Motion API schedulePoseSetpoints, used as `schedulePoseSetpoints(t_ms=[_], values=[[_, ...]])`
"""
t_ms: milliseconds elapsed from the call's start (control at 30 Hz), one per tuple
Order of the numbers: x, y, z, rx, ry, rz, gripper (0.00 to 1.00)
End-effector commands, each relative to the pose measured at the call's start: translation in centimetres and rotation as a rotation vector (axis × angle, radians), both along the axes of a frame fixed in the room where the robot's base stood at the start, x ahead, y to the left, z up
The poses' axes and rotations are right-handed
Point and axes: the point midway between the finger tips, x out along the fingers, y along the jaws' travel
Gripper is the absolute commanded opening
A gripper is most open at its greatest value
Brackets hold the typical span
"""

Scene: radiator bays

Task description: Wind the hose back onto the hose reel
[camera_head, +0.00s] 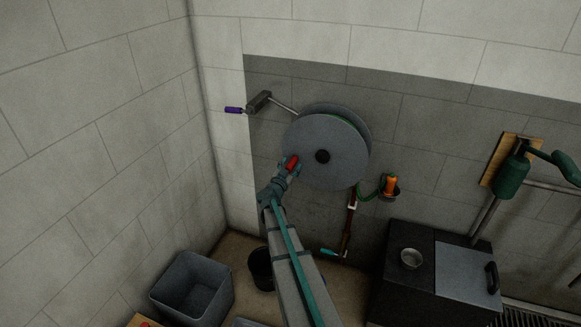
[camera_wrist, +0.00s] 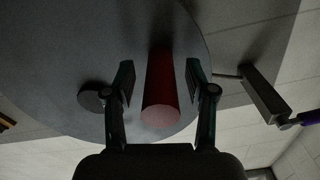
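A short green length hangs below, by an orange nozzle (camera_head: 390,183) in a dark wall holder. A red crank handle (camera_head: 292,161) sticks out near the disc's lower left edge. My gripper (camera_head: 286,170) is at this handle. In the wrist view my gripper (camera_wrist: 160,82) is open, with the red handle (camera_wrist: 161,95) between its fingers and a gap on each side.
A grey bracket with a purple-tipped lever (camera_head: 234,110) sits left of the reel. A brown pipe with a teal lever (camera_head: 333,252) runs below it. A dark cabinet with a metal bowl (camera_head: 410,258) stands right. A grey bin (camera_head: 192,288) and dark bucket (camera_head: 261,268) are on the floor.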

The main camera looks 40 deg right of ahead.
Motion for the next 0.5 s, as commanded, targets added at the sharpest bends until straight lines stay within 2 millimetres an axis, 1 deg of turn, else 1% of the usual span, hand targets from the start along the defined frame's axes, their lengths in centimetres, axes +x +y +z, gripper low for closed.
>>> schedulePoseSetpoints(t_ms=[33, 267, 300, 333, 500], values=[[0.00, 0.01, 0.00, 0.000, 0.000, 0.000, 0.49], [-0.01, 0.03, 0.00, 0.000, 0.000, 0.000, 0.11], [-0.01, 0.03, 0.00, 0.000, 0.000, 0.000, 0.04], [-0.01, 0.03, 0.00, 0.000, 0.000, 0.000, 0.00], [-0.01, 0.03, 0.00, 0.000, 0.000, 0.000, 0.00]])
